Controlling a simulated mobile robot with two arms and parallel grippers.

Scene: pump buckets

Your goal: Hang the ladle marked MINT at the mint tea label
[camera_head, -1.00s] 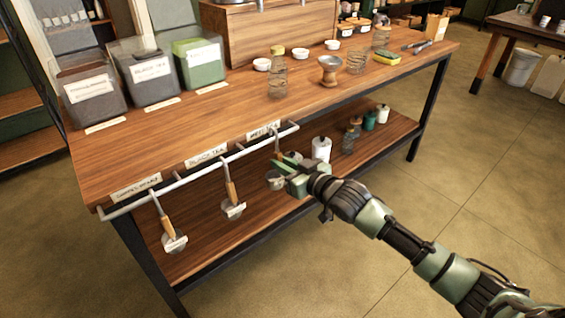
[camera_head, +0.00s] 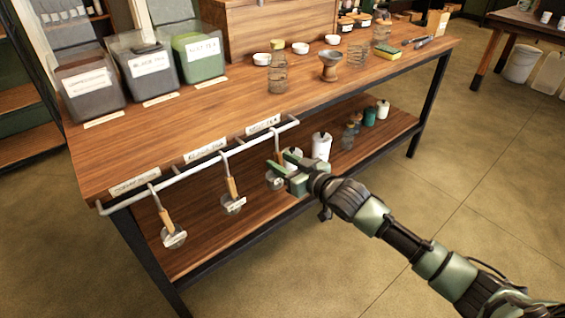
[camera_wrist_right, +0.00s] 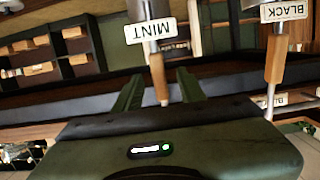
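The ladle marked MINT (camera_wrist_right: 151,32) has a pale tag and a wooden handle; it appears upside down in the right wrist view. In the head view its round bowl (camera_head: 273,183) hangs below the rail's right part, under the right-hand edge label, whose small print looks like mint tea (camera_head: 263,123). My right gripper (camera_head: 284,161) is at this ladle. In the wrist view its green fingers (camera_wrist_right: 158,88) stand either side of the handle with visible gaps, so it is open. My left gripper is not in view.
A ladle marked BLACK (camera_wrist_right: 277,55) hangs beside it; in the head view it is the middle ladle (camera_head: 232,190). Another ladle (camera_head: 167,220) hangs at left. The rail (camera_head: 180,176) runs along the table front. White jars (camera_head: 321,146) stand on the lower shelf behind my gripper.

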